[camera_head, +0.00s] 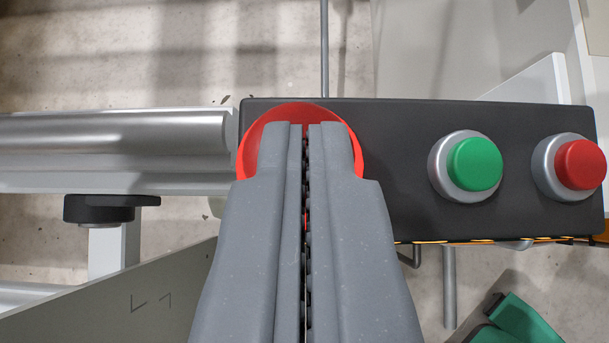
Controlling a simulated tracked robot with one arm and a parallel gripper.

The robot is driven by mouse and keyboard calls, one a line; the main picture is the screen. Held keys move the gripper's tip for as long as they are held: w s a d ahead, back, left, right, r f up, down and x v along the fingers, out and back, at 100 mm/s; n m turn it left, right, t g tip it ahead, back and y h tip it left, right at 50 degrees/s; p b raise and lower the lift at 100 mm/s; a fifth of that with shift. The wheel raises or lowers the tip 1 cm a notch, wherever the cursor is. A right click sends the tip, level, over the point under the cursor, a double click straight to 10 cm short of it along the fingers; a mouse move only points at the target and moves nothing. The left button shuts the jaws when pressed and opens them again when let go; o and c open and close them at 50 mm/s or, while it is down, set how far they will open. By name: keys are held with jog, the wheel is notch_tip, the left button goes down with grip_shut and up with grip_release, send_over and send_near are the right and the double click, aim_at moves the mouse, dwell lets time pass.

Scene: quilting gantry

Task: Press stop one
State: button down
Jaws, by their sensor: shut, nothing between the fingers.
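My gripper (306,128) is shut and empty, its two grey fingers close together. The fingertips are in front of a large round red button (300,112) at the left end of a black control box (400,130). The fingers hide most of this button; its red rim shows above and on both sides. I cannot tell whether the tips touch it. To the right on the same box are a green button (474,164) and a smaller red button (579,165), each in a silver ring. No label is readable that says which one is stop one.
A silver rail (110,135) runs left from the box. A black knob (100,208) sits below the rail. A grey panel (120,295) is at the lower left. A green object (520,320) lies at the lower right. Pale floor shows behind.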

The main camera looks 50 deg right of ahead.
notch_tip(320, 180, up, 4)
jog(key=p, duration=0.3)
jog(key=b+v, duration=0.2)
jog(key=v, duration=0.7)
jog(key=shift+s+a+r, duration=0.2)
jog(key=shift+a+r, duration=0.05)
jog(key=s+d+r+n+t+y+p, duration=0.15)
jog(key=s+r, duration=0.25)
jog(key=r, duration=0.5)
jog(key=s+d+r+n+t, duration=0.1)
jog(key=s+d+r+n, duration=0.15)
jog(key=r, duration=0.65)
jog(key=s+d+r+n+t+y+p, duration=0.1)
jog(key=s+r, duration=0.3)
jog(key=r, duration=0.5)
jog(key=s+r+n+t+y+p, duration=0.1)
jog(key=s+r+n+t+y, duration=0.1)
jog(key=s+r, duration=0.7)
jog(key=s+d+r+n+t+y+p, duration=0.1)
jog(key=s+r+n+t+y, duration=0.1)
jog(key=s+r, duration=0.7)
jog(key=s+t, duration=0.1)
jog(key=s, duration=0.7)
jog(key=shift+d+r, duration=0.15)
jog(key=shift+r, duration=0.05)
